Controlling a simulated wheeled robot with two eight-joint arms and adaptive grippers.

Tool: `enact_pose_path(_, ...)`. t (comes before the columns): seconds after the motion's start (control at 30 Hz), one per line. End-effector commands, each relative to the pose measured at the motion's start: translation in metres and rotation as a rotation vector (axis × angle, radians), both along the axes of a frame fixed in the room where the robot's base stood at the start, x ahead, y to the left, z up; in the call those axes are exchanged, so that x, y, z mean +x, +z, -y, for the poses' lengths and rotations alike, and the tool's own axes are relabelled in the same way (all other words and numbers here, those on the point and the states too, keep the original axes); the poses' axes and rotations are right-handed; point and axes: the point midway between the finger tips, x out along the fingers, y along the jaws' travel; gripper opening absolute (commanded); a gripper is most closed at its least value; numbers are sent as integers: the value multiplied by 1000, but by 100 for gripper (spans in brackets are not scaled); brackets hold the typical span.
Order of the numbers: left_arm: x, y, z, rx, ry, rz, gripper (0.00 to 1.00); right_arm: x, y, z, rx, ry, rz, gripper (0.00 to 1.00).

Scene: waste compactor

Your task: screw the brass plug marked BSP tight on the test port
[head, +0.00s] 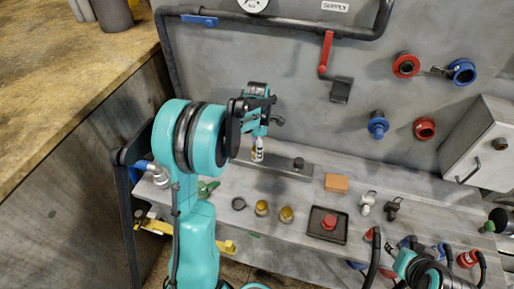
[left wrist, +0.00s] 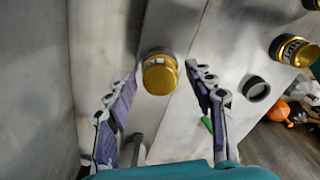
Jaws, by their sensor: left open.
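A brass plug (left wrist: 160,75) with a white label stands on a grey metal block in the left wrist view. Its lettering is too small to read. In the head view this block (head: 230,160) lies along the bench by the wall, with a dark knob (head: 298,163) on it. My left gripper (head: 258,138) is above the block's left part. In the left wrist view my left gripper (left wrist: 162,92) is open, its fingers apart on either side of the plug. Two more brass plugs, one (head: 262,208) beside another (head: 286,214), stand on the bench.
A black ring (head: 238,203) lies left of the loose plugs. A black tray (head: 342,236) with a red piece (head: 329,222) and an orange block (head: 336,183) are to the right. Pipes, a red lever (head: 326,50) and red and blue fittings are on the wall.

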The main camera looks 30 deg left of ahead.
Motion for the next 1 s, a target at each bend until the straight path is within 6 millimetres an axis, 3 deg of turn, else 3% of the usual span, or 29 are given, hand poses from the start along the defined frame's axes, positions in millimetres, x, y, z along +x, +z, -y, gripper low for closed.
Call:
enact_pose_path(0.2, 0, 0, 0, 0, 288, 0, 54, 0, -2, 0, 0, 0, 0, 39)
enact_pose_path(0.47, 0, 0, 0, 0, 483, 0, 54, 0, -2, 0, 0, 0, 0, 39)
enact_pose_path(0.7, 0, 0, 0, 0, 804, 0, 54, 0, -3, 0, 0, 0, 0, 39)
enact_pose_path(1.0, 0, 0, 0, 0, 870, 0, 54, 0, -3, 0, 0, 0, 0, 39)
